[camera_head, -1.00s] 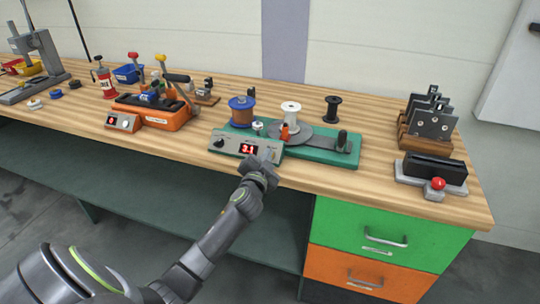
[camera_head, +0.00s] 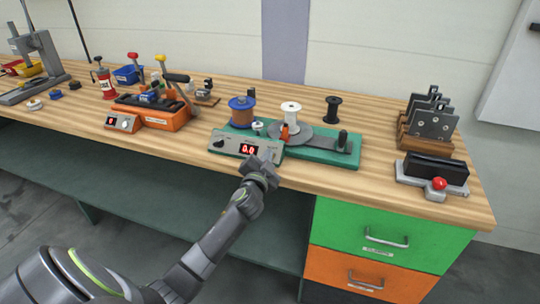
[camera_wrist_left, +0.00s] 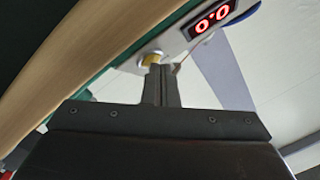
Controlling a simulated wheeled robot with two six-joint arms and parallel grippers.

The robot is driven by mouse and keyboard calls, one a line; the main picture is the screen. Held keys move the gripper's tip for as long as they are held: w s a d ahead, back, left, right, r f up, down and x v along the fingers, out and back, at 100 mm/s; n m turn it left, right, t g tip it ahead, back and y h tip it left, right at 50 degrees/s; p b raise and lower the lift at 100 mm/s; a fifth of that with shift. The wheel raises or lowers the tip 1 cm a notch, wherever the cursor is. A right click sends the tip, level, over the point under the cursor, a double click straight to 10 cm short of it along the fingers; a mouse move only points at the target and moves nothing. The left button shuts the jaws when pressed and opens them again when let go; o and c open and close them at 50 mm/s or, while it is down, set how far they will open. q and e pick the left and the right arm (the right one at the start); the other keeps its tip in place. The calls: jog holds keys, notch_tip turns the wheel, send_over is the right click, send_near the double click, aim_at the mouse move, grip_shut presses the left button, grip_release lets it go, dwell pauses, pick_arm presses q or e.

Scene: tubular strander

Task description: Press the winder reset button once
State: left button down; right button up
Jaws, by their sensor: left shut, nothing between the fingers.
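The winder (camera_head: 310,148) is a green base with a grey control panel (camera_head: 228,146) at its front left. The red display (camera_head: 249,149) reads 0.0; it also shows in the left wrist view (camera_wrist_left: 212,18). My left gripper (camera_head: 266,160) is shut and empty at the right part of the panel. In the left wrist view the shut fingertips (camera_wrist_left: 161,68) are at a yellow button (camera_wrist_left: 151,58) in a pale ring, partly hidden behind them. I cannot tell whether they touch it. My right gripper is not in view.
On the winder stand a copper-and-blue spool (camera_head: 241,110) and a white spool (camera_head: 291,112); a black spool (camera_head: 333,108) stands behind. An orange machine (camera_head: 155,112) is to the left. A grey block with a red button (camera_head: 439,184) is to the right. The bench front edge lies below my gripper.

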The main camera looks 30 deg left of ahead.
pick_arm(q)
jog(key=shift+s+d+r+p, duration=0.1)
jog(key=shift+s+r+p, duration=0.3)
jog(key=shift+r+p, duration=0.15)
jog(key=shift+s, duration=0.15)
jog(key=shift+s+d+r+p, duration=0.1)
jog(key=shift+s+r+p, duration=0.1)
jog(key=shift+r+p, duration=0.25)
jog(key=s+r+p, duration=0.2)
jog(key=s+p, duration=0.1)
jog(key=shift+d+r, duration=0.35)
dwell(0.4)
